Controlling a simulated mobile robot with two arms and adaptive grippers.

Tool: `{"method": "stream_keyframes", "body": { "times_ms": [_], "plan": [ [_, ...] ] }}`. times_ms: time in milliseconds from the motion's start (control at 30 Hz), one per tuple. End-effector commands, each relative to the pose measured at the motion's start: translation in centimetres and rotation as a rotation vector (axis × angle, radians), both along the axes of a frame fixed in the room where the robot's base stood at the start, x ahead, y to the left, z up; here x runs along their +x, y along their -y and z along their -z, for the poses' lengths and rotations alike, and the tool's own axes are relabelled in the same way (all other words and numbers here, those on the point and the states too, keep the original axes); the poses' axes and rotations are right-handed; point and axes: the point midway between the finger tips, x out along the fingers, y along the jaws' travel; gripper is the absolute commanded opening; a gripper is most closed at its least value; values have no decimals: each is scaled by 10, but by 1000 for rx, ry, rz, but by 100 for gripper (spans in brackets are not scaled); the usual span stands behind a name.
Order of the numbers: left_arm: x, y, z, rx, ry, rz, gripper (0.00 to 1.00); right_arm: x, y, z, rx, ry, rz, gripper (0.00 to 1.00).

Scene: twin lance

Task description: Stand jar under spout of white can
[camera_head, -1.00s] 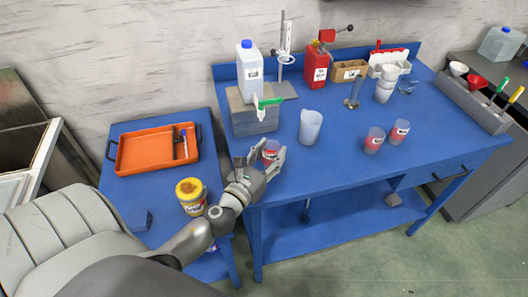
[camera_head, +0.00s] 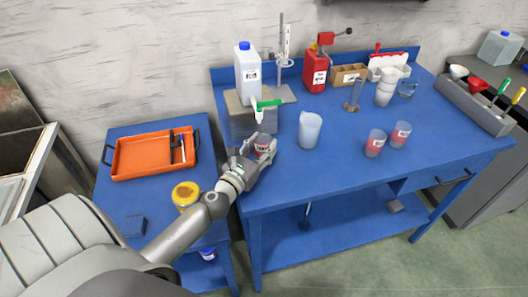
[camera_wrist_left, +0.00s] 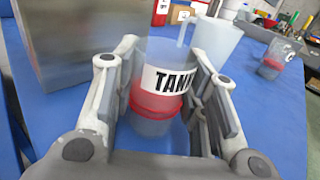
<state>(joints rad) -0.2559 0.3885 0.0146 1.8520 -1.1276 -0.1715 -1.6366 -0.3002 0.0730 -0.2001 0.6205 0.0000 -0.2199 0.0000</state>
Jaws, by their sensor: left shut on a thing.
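The white can (camera_head: 247,74) with a blue cap stands on a grey block (camera_head: 243,120) at the left of the blue bench. Its spout, with a green tap (camera_head: 268,103), points toward the front right. My left gripper (camera_head: 260,148) is shut on a clear jar (camera_head: 264,141) in front of the block, near and below the tap. In the left wrist view the jar (camera_wrist_left: 157,98) sits upright between the fingers. It has a white label reading "TAN" and a red band. I cannot tell whether its base touches the bench. My right gripper is not in view.
A translucent jug (camera_head: 310,130) stands just right of the held jar. Two similar jars (camera_head: 375,143) (camera_head: 400,134) stand farther right. A red can (camera_head: 315,72) and a stand (camera_head: 281,60) are behind. The bench front has free room.

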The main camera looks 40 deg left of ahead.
Motion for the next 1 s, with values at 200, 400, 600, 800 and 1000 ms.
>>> {"method": "stream_keyframes", "body": {
  "times_ms": [200,400,600,800,1000],
  "plan": [
    [12,-14,0,0,2,-2,24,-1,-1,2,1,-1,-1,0],
    [20,-24,2,0,1,0,24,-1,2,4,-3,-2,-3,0],
    [25,-29,2,-1,1,-1,24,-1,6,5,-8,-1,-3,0],
    [26,-31,2,-1,1,-1,24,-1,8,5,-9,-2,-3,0],
    [26,-30,2,-1,1,-1,46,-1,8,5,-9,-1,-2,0]
  ]
}}
